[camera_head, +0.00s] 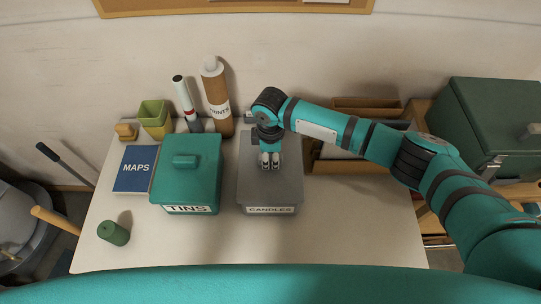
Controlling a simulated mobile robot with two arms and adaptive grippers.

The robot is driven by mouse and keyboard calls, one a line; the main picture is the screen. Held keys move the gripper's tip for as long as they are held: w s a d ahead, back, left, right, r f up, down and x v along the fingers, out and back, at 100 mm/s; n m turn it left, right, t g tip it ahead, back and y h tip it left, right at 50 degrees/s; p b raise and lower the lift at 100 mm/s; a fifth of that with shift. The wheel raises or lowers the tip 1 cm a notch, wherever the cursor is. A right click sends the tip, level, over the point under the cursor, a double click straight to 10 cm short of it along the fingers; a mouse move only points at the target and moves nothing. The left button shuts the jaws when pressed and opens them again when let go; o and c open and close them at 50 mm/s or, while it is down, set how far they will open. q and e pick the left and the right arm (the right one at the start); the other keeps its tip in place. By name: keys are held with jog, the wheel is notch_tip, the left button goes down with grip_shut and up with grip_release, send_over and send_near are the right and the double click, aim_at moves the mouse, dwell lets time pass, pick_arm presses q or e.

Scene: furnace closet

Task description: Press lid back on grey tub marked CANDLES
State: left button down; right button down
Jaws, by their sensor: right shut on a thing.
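The grey tub marked CANDLES (271,210) stands near the middle of the white table, its label facing the front. A flat grey lid (286,187) is over the top of the tub. Whether it sits flush all round cannot be told from above. My right gripper (270,161) points down at the middle of the lid and is shut on its handle, which the fingers mostly hide. My left gripper is not in view.
A teal tub marked TINS (199,180) stands close left of the grey tub. Left of it lie a blue MAPS book (135,169) and a green cylinder (113,233). Tubes (216,95) stand behind; wooden trays (349,166) are at right. The table's front right is clear.

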jog(key=shift+f+b, duration=0.5)
jog(key=shift+f, duration=0.4)
jog(key=c, duration=1)
grip_release()
jog(key=shift+r, duration=0.1)
notch_tip(320, 180, up, 12)
jog(key=shift+f, duration=0.1)
jog(key=shift+s+f, duration=0.1)
